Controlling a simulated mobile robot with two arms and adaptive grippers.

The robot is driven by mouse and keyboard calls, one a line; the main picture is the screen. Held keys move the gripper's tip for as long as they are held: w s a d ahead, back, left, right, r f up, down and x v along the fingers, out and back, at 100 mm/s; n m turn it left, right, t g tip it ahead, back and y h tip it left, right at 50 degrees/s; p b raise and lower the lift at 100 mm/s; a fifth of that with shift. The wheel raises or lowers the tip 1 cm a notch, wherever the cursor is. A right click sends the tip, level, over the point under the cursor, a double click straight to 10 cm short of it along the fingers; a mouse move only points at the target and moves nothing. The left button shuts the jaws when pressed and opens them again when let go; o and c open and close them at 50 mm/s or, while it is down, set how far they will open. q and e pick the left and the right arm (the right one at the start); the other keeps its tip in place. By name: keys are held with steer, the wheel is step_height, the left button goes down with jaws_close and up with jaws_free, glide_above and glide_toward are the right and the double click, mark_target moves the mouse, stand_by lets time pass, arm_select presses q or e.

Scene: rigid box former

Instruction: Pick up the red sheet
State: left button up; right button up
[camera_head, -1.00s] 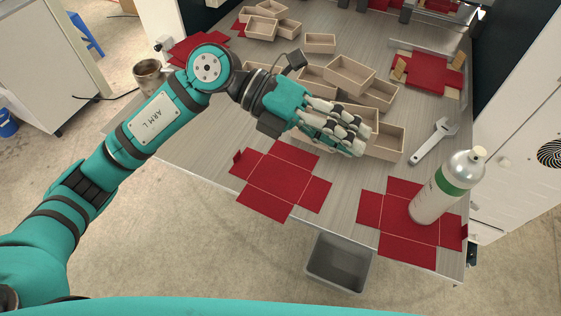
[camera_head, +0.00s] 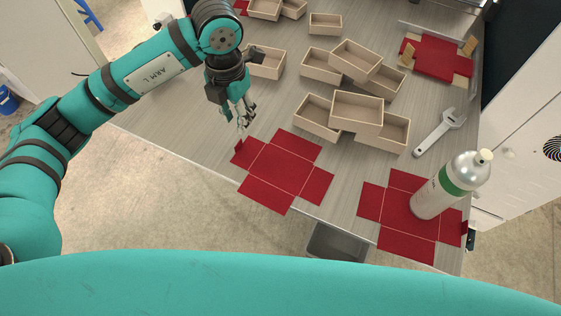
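A red sheet (camera_head: 283,172), cut in a cross shape with pale fold lines, lies flat on the near part of the table, with a small tab (camera_head: 238,145) standing up at its left. My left gripper (camera_head: 244,122) points down just above and behind that tab, its fingers spread and empty. I see no clear contact with the sheet. A second red sheet (camera_head: 385,203) lies at the right front, partly hidden by a bottle. Another red sheet (camera_head: 440,57) lies in a wooden fixture at the back right. My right gripper is not in view.
A silver bottle with a green band (camera_head: 440,192) stands on the right sheet. A wrench (camera_head: 440,132) lies behind it. Several open wooden boxes (camera_head: 357,111) are behind the front sheets. A grey bin (camera_head: 335,242) sits below the table's front edge.

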mark_target(241, 139)
arm_select(q)
step_height(241, 139, down, 3)
steer(key=shift+p, duration=0.3)
step_height(241, 139, down, 5)
steer(key=shift+w+r+p, duration=0.1)
steer(key=shift+w+p, duration=0.05)
steer(key=shift+p, duration=1.1)
steer(key=shift+f, duration=0.25)
jaws_close()
